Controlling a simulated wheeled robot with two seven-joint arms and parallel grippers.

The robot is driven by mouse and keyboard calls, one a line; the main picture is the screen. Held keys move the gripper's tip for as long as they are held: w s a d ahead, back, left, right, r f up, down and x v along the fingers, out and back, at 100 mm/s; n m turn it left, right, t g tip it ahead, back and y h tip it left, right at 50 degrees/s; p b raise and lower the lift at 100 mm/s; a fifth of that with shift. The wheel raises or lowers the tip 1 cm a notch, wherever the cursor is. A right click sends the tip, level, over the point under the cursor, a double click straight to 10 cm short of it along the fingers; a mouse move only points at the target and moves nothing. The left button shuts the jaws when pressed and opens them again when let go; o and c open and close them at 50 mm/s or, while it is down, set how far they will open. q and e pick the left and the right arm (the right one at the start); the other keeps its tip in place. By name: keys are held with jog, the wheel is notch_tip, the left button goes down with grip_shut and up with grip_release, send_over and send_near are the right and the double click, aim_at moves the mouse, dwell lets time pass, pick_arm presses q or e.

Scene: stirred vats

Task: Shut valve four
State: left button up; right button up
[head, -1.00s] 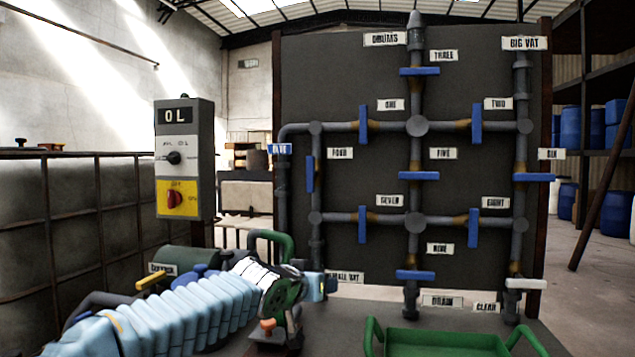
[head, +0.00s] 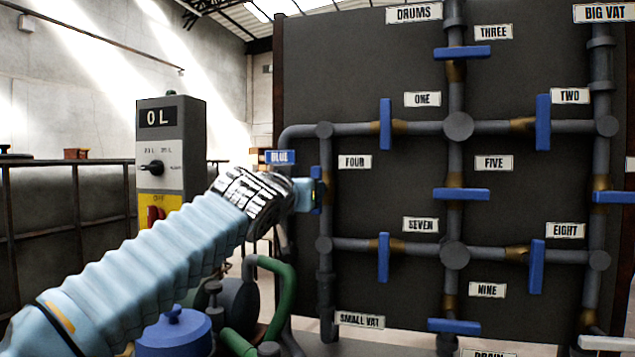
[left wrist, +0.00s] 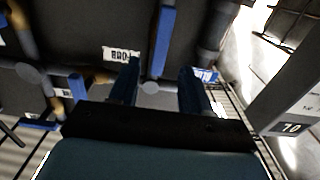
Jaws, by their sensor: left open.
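Valve four is a blue bar handle on the vertical pipe just left of the label FOUR (head: 355,162). The handle stands upright, in line with its pipe. In the head view my left gripper (head: 314,190) is at this handle and hides most of it. In the left wrist view the handle of valve four (left wrist: 164,38) lies in the gap between the two open fingers of my left gripper (left wrist: 157,82), with space on both sides. I cannot tell how far the fingers reach past it. My right gripper is not in view.
A BLUE label (head: 280,157) is close to the left of my gripper. The grey control box (head: 171,130) stands further left. Valve one (head: 386,124) and valve seven (head: 383,257) are to the right. A green curved pipe (head: 285,290) and a blue lidded vessel (head: 174,335) are below my arm.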

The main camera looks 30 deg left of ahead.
pick_arm(q)
jog(key=p+x, duration=0.2)
jog(key=x, duration=0.6)
grip_shut()
